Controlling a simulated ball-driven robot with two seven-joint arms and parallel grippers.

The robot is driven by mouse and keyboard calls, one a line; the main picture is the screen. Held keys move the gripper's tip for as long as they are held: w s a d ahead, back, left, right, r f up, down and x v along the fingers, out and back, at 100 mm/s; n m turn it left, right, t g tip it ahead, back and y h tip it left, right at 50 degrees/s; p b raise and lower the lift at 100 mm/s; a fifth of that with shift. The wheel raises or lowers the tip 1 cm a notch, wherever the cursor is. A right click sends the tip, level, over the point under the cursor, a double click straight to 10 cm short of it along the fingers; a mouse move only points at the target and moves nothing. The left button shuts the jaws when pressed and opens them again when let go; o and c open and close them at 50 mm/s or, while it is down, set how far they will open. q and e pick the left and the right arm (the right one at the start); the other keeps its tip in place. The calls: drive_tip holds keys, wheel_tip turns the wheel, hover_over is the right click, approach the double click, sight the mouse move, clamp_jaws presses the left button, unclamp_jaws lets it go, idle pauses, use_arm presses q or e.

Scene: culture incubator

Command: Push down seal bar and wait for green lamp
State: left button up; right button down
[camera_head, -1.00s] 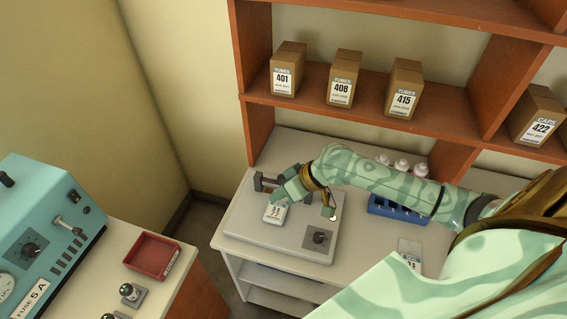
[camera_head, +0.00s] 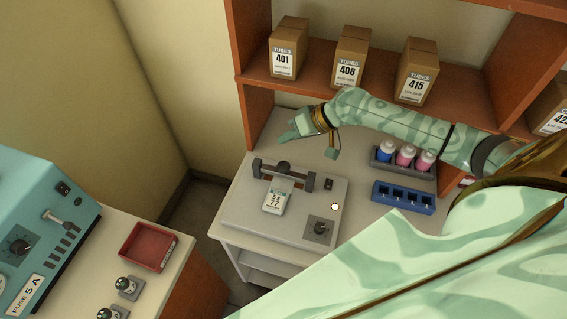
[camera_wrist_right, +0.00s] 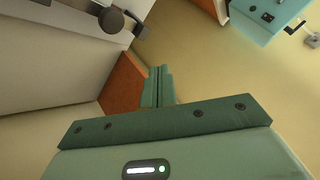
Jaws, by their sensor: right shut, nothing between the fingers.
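The grey sealer (camera_head: 240,213) sits on the white bench. Its dark seal bar (camera_head: 285,176) spans the back part; I cannot tell for sure whether it is pressed fully down. A pouch with a white label (camera_head: 274,201) lies at the bar, its front end towards me. The round lamp (camera_head: 334,206) on the sealer looks pale cream, not green. My right gripper (camera_head: 287,134) is shut and empty, behind and above the seal bar, clear of it. Its closed fingers also show in the right wrist view (camera_wrist_right: 158,88), with a dark part of the bar at upper left. My left gripper is not in view.
A dial (camera_head: 320,229) is at the sealer's front right. A grey rack of bottles (camera_head: 383,166) and a blue rack (camera_head: 402,198) stand to the right. Shelves with boxes (camera_head: 352,59) rise behind. A red tray (camera_head: 148,246) is on the left bench.

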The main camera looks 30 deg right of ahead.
drive_tip(key=b, duration=0.8)
hover_over(285, 166)
drive_tip(key=f, duration=0.6)
drive_tip(key=shift+s+d+f, duration=0.25)
drive_tip(key=shift+f, duration=1)
drive_tip(key=shift+f, duration=0.1)
drive_tip(key=shift+f, duration=0.3)
drive_tip(key=shift+f+b, duration=0.7)
drive_tip(key=shift+f, duration=0.7)
idle(1.1)
drive_tip(key=shift+r, duration=0.15)
drive_tip(key=shift+r+p, duration=1.7)
drive_tip(key=shift+p, duration=0.25)
